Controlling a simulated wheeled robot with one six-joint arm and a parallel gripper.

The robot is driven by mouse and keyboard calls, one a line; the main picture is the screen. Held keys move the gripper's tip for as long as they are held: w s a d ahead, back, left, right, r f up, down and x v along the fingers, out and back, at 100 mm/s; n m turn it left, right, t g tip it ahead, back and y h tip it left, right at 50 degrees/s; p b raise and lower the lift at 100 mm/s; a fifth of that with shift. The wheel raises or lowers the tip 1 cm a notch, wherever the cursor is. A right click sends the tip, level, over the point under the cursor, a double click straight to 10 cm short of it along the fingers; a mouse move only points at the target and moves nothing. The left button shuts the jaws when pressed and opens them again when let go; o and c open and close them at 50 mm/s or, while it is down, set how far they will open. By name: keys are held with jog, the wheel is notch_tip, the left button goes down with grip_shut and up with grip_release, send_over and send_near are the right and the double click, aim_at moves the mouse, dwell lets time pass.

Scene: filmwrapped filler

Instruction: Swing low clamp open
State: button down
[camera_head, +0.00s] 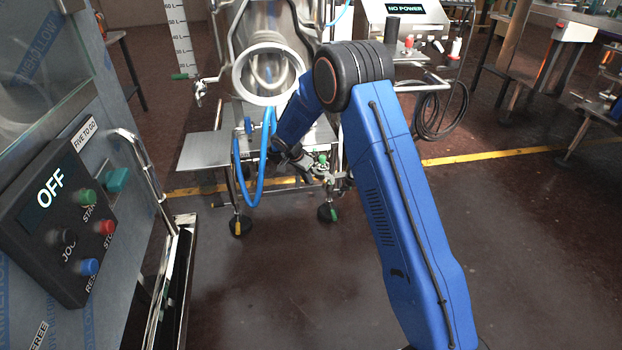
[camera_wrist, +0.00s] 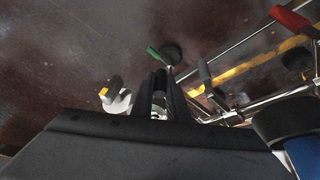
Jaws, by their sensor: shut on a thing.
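The low clamp (camera_head: 323,173) is a small metal fitting under the front of the steel vessel in the head view. My gripper (camera_head: 308,164) reaches down to it from the left, and the two touch or overlap there. In the wrist view my gripper (camera_wrist: 160,84) shows two dark fingers close together, shut on a small pale metal part of the clamp (camera_wrist: 158,101). The fingers and the dark wrist body hide most of the clamp, so I cannot tell how far it is swung.
The steel vessel (camera_head: 268,68) stands behind, with a side shelf (camera_head: 206,151) and a looping blue hose (camera_head: 238,175). A control box marked OFF (camera_head: 55,205) and a rail (camera_head: 150,170) are at left. Open floor (camera_head: 540,230) lies to the right.

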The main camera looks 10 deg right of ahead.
jog(key=shift+w+a+m+g+h, duration=0.15)
jog(key=shift+w+a+m+g, duration=0.3)
jog(key=shift+m, duration=0.6)
jog(key=shift+w+a+m+g+h, duration=0.1)
jog(key=shift+w+a+m+g, duration=0.35)
jog(key=shift+m, duration=0.65)
jog(key=shift+w+a+m+g+h, duration=0.15)
jog(key=shift+w+a+m+g, duration=0.25)
jog(key=shift+m, duration=0.65)
jog(key=shift+w, duration=0.1)
jog(key=c, duration=1.7)
grip_release()
jog(key=v, duration=1.7)
jog(key=shift+r, duration=0.25)
jog(key=shift+c, duration=0.7)
